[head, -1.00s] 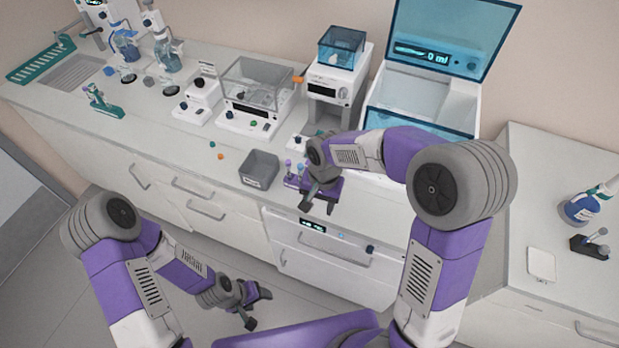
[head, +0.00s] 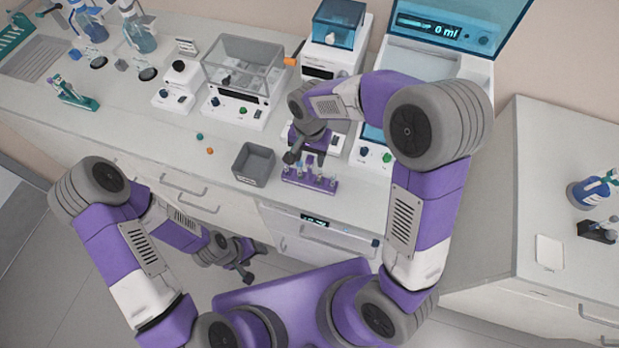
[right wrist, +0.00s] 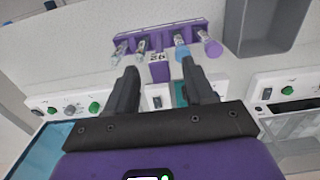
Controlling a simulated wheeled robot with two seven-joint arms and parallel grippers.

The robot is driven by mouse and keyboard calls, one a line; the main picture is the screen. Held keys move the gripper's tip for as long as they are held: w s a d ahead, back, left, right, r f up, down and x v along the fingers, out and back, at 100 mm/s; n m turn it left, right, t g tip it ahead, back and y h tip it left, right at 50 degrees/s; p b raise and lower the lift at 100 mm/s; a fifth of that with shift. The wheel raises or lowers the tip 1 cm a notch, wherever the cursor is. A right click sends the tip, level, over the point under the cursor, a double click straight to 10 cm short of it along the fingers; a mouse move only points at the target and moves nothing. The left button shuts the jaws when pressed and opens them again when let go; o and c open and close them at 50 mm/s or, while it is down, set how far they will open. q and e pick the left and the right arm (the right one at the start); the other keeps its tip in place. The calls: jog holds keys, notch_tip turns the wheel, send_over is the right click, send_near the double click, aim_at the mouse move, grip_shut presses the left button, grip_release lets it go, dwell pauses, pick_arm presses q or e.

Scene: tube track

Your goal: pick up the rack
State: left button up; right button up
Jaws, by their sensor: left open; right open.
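A purple rack (head: 308,182) holding several small tubes stands on the bench near its front edge. In the right wrist view the rack (right wrist: 160,38) lies just beyond my fingertips, with a tab marked 26 at its middle. My right gripper (head: 305,154) is above and behind the rack, its fingers apart. The right wrist view shows the open fingers (right wrist: 161,76) empty, one on each side of the tab, with one fingertip close to a blue-capped tube. Contact cannot be told. My left gripper (head: 244,265) is open and empty, low in front of the cabinets.
A grey bin (head: 254,163) stands just left of the rack. Devices with knobs and a clear-lidded box (head: 240,75) stand behind. A teal rack (head: 72,93) is at the far left. The bench between them is mostly clear.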

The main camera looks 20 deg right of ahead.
jog(key=shift+f, duration=0.55)
grip_shut()
notch_tip(320, 180, up, 10)
jog(key=shift+p, duration=0.35)
dwell(0.3)
